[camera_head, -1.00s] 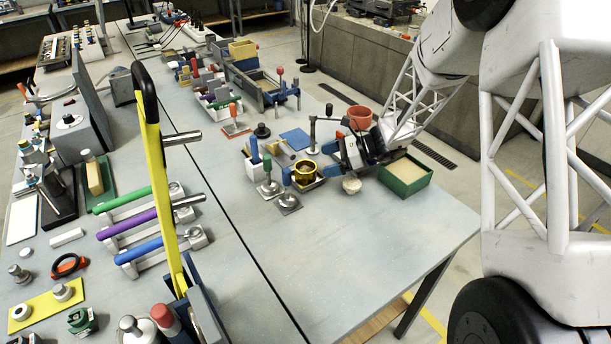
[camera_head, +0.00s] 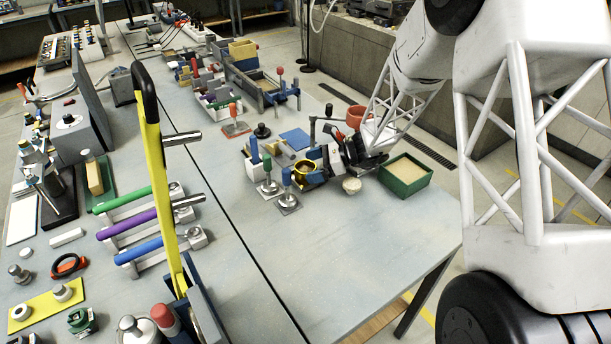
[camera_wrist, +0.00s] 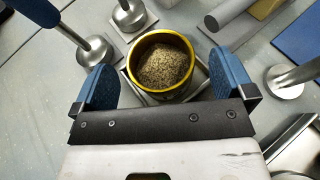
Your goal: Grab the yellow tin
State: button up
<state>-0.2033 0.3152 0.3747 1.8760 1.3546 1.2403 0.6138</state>
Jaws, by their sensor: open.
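The yellow tin (camera_wrist: 160,66) is round and open-topped, with grainy brown material inside, and stands on a small pale base. In the head view the tin (camera_head: 304,166) is among the tools at the middle of the table, partly covered by my gripper. My gripper (camera_wrist: 162,82) is open in the wrist view. Its two blue fingers lie one on each side of the tin's near part, with visible gaps, not shut on it. In the head view my gripper (camera_head: 318,168) reaches in from the right at the tin's height.
A green box of sand (camera_head: 405,178) and a small white cup (camera_head: 351,185) are to the right. A blue plate (camera_head: 295,139) lies behind. The front right of the table is clear.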

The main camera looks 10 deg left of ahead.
aim_at(312, 170)
jog(key=shift+a+f, duration=0.1)
jog(key=shift+a, duration=0.2)
jog(key=shift+c, duration=0.2)
jog(key=c, duration=1.1)
notch_tip(312, 170, up, 2)
jog(key=shift+s+d+r, duration=0.1)
jog(key=shift+s+r, duration=0.05)
jog(key=shift+r, duration=0.7)
jog(key=s+d, duration=0.2)
jog(key=s, duration=0.2)
jog(key=s+d+r, duration=0.1)
jog(key=s+d, duration=0.1)
jog(key=s, duration=0.3)
jog(key=s+d, duration=0.2)
jog(key=s, duration=0.3)
jog(key=shift+s+d+r, duration=0.15)
jog(key=shift+s, duration=0.05)
